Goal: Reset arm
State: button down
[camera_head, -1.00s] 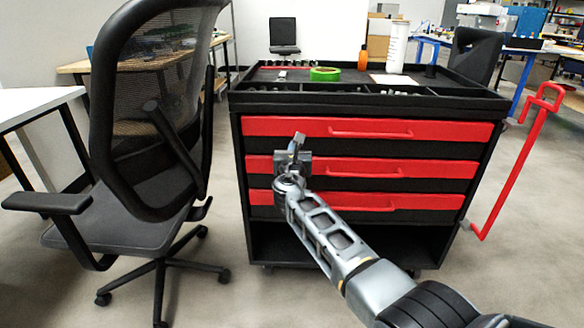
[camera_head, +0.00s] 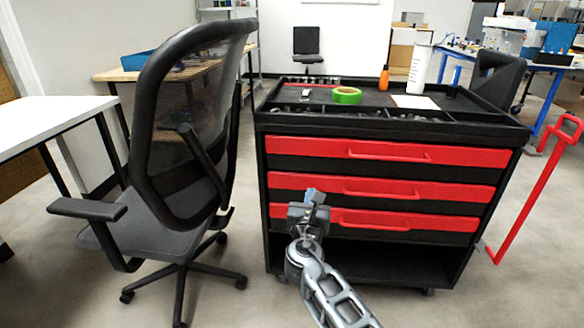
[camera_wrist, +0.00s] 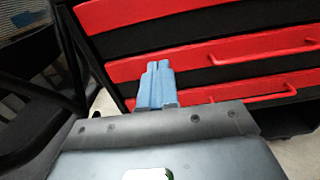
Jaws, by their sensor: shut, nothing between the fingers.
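My gripper (camera_head: 314,196) is in front of the left part of the red-drawered black cart (camera_head: 392,128), at the height of its lower drawers. Its fingers are closed together and hold nothing. In the wrist view the blue fingertips of my gripper (camera_wrist: 158,84) are side by side, with the red drawer fronts (camera_wrist: 150,70) behind them. I cannot tell the exact gap between my gripper and the cart. All three drawers look shut.
A black office chair (camera_head: 170,215) stands close to the left of my gripper. A red handle frame (camera_head: 530,195) sticks out at the cart's right. On the cart top are green tape (camera_head: 346,96), an orange bottle (camera_head: 384,79) and a white bottle (camera_head: 419,70). A white table (camera_head: 50,122) is far left.

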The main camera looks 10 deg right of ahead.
jog(key=s+a+f+m+g+y, duration=0.15)
jog(key=s+f+m, duration=0.25)
jog(key=s+f, duration=0.45)
jog(key=s+f+m+g+y, duration=0.1)
jog(key=s+f+m+y, duration=0.4)
jog(key=s, duration=0.7)
jog(key=s+m, duration=0.9)
jog(key=s, duration=1.2)
jog(key=s+d+r+m, duration=0.3)
jog(key=s+r+m, duration=0.4)
jog(key=s+r, duration=0.25)
jog(key=s+d+r+m, duration=0.4)
jog(key=s+r+m, duration=0.3)
jog(key=s+r, duration=0.25)
notch_tip(320, 180, up, 16)
jog(key=p, duration=1.6)
jog(key=shift+s+a+f+h, duration=0.15)
jog(key=shift+s+h, duration=0.1)
jog(key=shift+h, duration=0.2)
